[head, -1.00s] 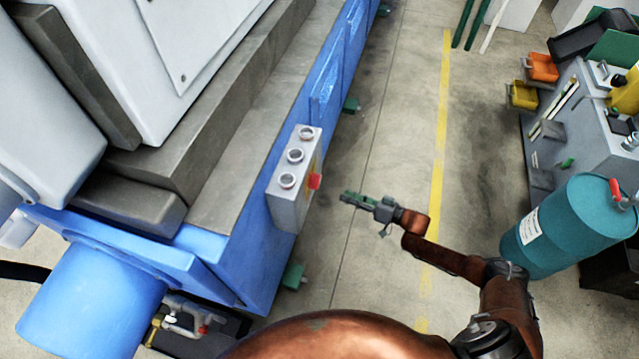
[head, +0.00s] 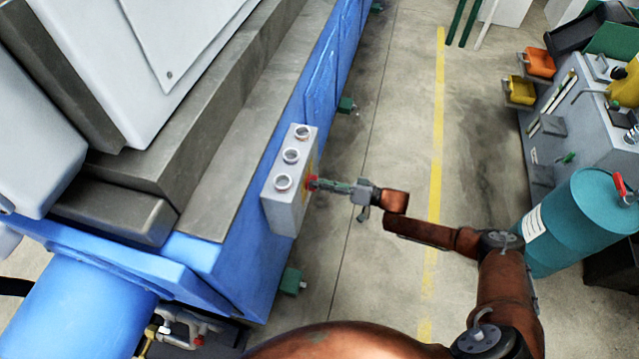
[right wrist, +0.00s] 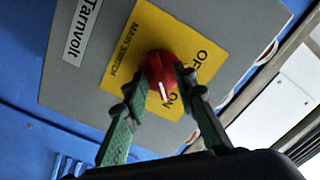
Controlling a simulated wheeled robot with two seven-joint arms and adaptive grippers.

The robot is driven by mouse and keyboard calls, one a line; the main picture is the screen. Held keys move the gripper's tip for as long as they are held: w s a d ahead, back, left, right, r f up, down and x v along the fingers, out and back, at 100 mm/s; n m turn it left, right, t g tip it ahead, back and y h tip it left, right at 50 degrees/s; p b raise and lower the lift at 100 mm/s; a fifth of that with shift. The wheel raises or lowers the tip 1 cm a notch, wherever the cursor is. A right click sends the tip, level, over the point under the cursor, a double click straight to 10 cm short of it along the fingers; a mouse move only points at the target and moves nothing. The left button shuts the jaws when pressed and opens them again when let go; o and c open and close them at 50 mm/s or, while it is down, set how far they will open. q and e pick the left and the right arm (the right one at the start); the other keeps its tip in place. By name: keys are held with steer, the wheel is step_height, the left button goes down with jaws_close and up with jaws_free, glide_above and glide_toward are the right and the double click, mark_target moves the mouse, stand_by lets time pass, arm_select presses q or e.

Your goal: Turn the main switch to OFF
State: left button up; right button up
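The main switch is a red knob (right wrist: 160,74) on a yellow plate (right wrist: 124,62) printed MAIN SWITCH, OFF and ON. Its white mark sits at the knob's lower end in the right wrist view, nearer ON than OFF. In the head view the knob (head: 312,183) juts from the right side of the grey control box (head: 286,205). My right gripper (right wrist: 162,80) has its green fingers on either side of the knob. In the head view the right gripper (head: 320,184) reaches the knob from the right. I cannot tell whether both fingers press on it. My left gripper is not in view.
The control box is on the blue machine side (head: 243,255). A teal drum (head: 570,225) stands to the right, near a grey cabinet (head: 590,120) with an orange bin (head: 537,62).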

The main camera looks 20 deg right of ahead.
steer(key=shift+c, duration=0.4)
jaws_close()
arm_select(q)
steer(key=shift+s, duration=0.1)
arm_select(e)
steer(key=shift+n, duration=0.3)
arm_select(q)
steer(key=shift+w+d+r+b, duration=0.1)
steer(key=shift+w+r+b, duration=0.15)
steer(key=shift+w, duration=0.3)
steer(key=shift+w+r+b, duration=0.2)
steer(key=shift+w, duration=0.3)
arm_select(e)
steer(key=shift+s+a+n, duration=0.1)
steer(key=shift+n, duration=4.3)
steer(key=shift+s+n, duration=0.1)
steer(key=shift+n, duration=4.3)
